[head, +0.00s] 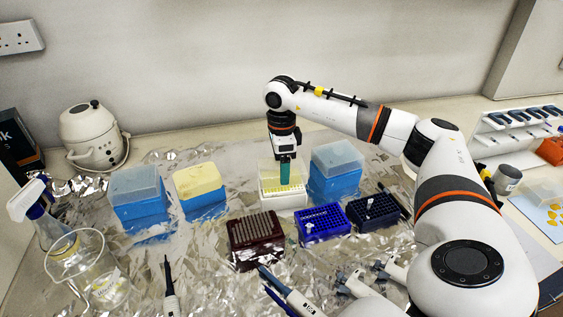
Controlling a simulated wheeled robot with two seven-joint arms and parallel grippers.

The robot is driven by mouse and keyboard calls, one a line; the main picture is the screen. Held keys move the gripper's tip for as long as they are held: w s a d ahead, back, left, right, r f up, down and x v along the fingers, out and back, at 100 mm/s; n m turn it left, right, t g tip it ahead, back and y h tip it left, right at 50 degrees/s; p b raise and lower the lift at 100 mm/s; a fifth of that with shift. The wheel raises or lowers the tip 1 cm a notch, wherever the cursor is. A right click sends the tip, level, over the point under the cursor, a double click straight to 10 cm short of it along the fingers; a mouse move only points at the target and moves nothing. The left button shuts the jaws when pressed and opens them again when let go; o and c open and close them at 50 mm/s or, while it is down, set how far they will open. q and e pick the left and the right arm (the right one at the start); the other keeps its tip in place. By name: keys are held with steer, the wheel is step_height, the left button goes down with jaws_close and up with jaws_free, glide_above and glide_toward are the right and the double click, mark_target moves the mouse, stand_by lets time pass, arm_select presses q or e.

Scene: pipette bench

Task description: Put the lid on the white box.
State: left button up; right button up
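The white box (284,201) stands mid-bench with yellow tips showing inside it. A clear, faintly yellow lid (265,173) is right above it, level or nearly so; I cannot tell whether its lower edge touches the box. My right gripper (285,174) points straight down over the box. A teal finger lies against the front of the lid, and the gripper appears shut on it; the other finger is hidden. My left gripper is not in view.
Blue tip boxes stand left (140,205) and right (335,185) of the white box. A dark red rack (256,250) and blue racks (323,222) stand in front. Pipettes (170,300) lie near the front edge. A glass beaker (100,285) is at front left.

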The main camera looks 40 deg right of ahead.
steer(key=shift+f, duration=0.45)
stand_by(0.6)
steer(key=shift+f+b, duration=0.7)
steer(key=shift+f, duration=0.15)
steer(key=shift+f, duration=0.15)
steer(key=shift+s+a+f+b, duration=0.1)
steer(key=shift+f+b, duration=0.05)
steer(key=shift+b, duration=0.15)
steer(key=shift+s+f, duration=0.1)
steer(key=shift+f, duration=0.15)
